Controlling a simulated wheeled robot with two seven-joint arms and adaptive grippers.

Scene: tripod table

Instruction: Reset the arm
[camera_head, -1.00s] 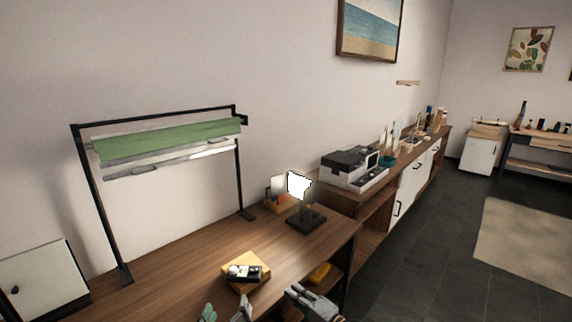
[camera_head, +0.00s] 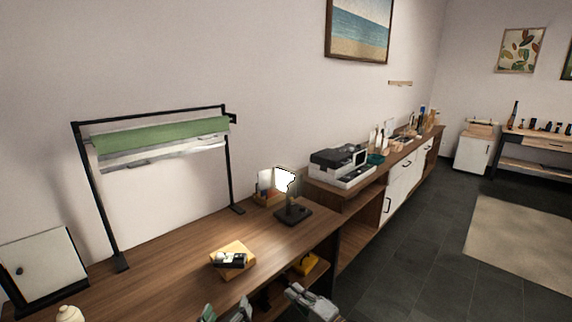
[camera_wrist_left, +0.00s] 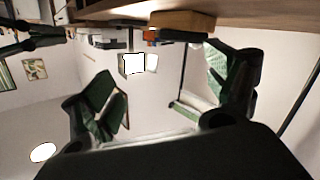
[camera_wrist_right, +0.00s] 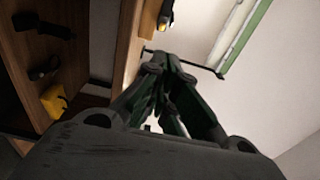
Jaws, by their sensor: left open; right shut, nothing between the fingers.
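My left gripper (camera_head: 226,312) shows at the bottom edge of the head view, in front of the wooden workbench (camera_head: 170,262). In the left wrist view its two fingers (camera_wrist_left: 168,98) are spread wide with nothing between them. My right gripper (camera_head: 308,300) is just right of it in the head view, near the bench's front edge. In the right wrist view its fingertips (camera_wrist_right: 165,65) come together with nothing held. Most of both arms is outside the head view.
A yellow block (camera_head: 247,262) with a small dark device on it lies on the bench near my grippers. A lamp (camera_head: 293,213) and a black frame with a green roll (camera_head: 160,137) stand behind. A shelf below holds a yellow object (camera_head: 305,264). Open floor lies right.

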